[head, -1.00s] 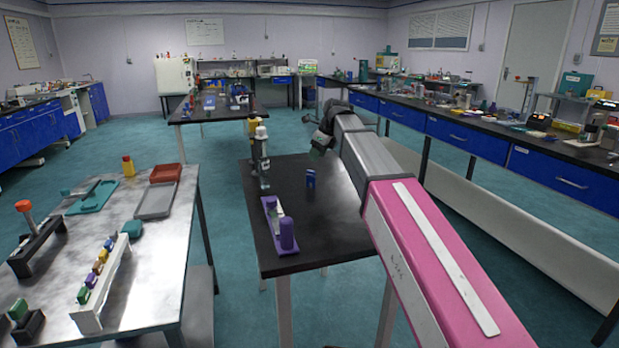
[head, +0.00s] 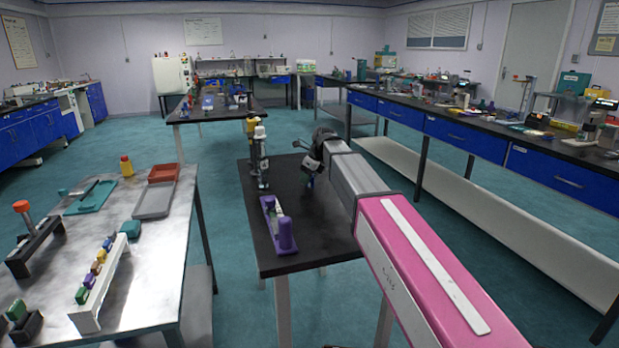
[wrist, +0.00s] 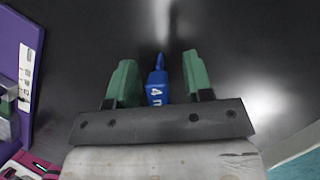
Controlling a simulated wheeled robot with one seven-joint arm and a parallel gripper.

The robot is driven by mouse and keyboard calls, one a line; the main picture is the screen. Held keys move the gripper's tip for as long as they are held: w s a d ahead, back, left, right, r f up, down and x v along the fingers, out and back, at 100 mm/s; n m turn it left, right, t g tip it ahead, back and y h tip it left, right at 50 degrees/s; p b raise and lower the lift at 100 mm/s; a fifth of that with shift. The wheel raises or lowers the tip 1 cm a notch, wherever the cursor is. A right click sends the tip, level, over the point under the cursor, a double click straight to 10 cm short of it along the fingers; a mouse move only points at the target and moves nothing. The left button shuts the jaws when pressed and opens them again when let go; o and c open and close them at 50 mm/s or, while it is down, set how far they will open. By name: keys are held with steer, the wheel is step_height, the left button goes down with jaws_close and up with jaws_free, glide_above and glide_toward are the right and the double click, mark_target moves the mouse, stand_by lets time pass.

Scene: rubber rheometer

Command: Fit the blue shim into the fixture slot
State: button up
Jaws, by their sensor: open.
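The blue shim (wrist: 157,88) has a white mark on it and stands on the black table between the fingers of my gripper (wrist: 160,75) in the wrist view. The green fingers are apart, with a gap on each side of the shim. In the head view my gripper (head: 309,172) is low over the table and mostly hides the shim. A purple holder (head: 268,206) lies left of my gripper and also shows at the left edge of the wrist view (wrist: 30,60). I cannot make out a fixture slot clearly.
A purple upright piece (head: 286,234) stands at the near end of the holder. A tall device (head: 260,158) stands at the table's left back. A metal table (head: 150,260) with trays and racks is further left. The black table (head: 315,240) is bare in front of my gripper.

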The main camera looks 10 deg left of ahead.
jaws_close()
steer(key=shift+r, duration=0.15)
